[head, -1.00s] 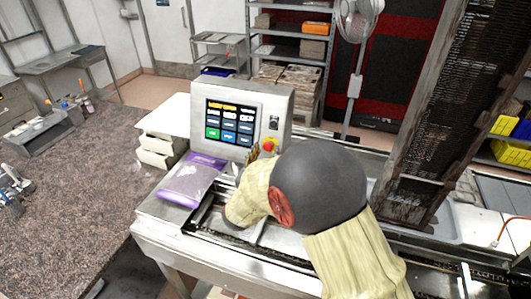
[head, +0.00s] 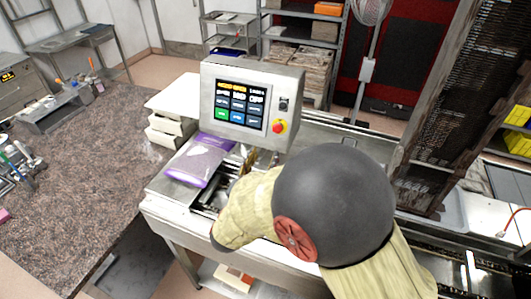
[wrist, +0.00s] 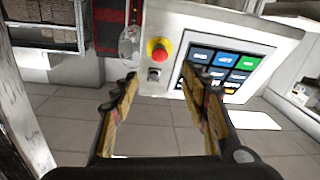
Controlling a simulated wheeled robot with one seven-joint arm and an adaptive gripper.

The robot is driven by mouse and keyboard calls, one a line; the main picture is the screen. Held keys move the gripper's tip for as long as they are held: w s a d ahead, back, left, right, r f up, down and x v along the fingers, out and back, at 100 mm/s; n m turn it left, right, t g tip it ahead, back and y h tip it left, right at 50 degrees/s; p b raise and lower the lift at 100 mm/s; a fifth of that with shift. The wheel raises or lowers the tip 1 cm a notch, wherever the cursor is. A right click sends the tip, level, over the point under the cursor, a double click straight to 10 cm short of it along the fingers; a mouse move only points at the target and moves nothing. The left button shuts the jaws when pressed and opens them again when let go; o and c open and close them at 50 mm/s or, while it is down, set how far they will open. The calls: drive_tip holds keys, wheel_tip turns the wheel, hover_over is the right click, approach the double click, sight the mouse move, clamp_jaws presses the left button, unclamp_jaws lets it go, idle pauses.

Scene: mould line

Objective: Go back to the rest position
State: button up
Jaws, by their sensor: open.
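My gripper (wrist: 164,92) is open and empty in the wrist view, its two worn yellow fingers spread apart. The control panel (wrist: 228,62) with its lit screen and red button (wrist: 158,50) lies beyond the fingertips; I see no contact. In the head view the gripper (head: 247,160) is mostly hidden behind my arm, in front of the lower part of the panel (head: 290,85). My arm is bent over the front of the machine.
A purple-edged bag (head: 196,160) lies on the machine's left end. White drawers (head: 166,132) stand behind it. A tall dark rack (head: 455,110) rises at the right. A speckled counter (head: 70,190) is at the left, with a floor gap before the machine.

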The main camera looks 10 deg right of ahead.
idle(0.4)
drive_tip(key=s+a+f+n+g+y, duration=0.3)
drive_tip(key=a+f+g+y, duration=0.2)
drive_tip(key=a+f+y, duration=0.7)
drive_tip(key=s+a+f+n+g+b, duration=0.2)
drive_tip(key=s+a+f+g, duration=0.15)
drive_tip(key=s, duration=0.25)
drive_tip(key=s+d+r+h+b, duration=0.1)
drive_tip(key=s+d+r+b, duration=0.2)
drive_tip(key=s+d+b, duration=0.4)
drive_tip(key=s+d+r+m+g+h+b, duration=0.1)
drive_tip(key=s+d+r+h+b, duration=0.1)
drive_tip(key=s+d+b, duration=0.5)
drive_tip(key=s+d+r, duration=0.1)
drive_tip(key=s+d, duration=0.5)
drive_tip(key=d, duration=0.2)
drive_tip(key=shift+d+r, duration=0.15)
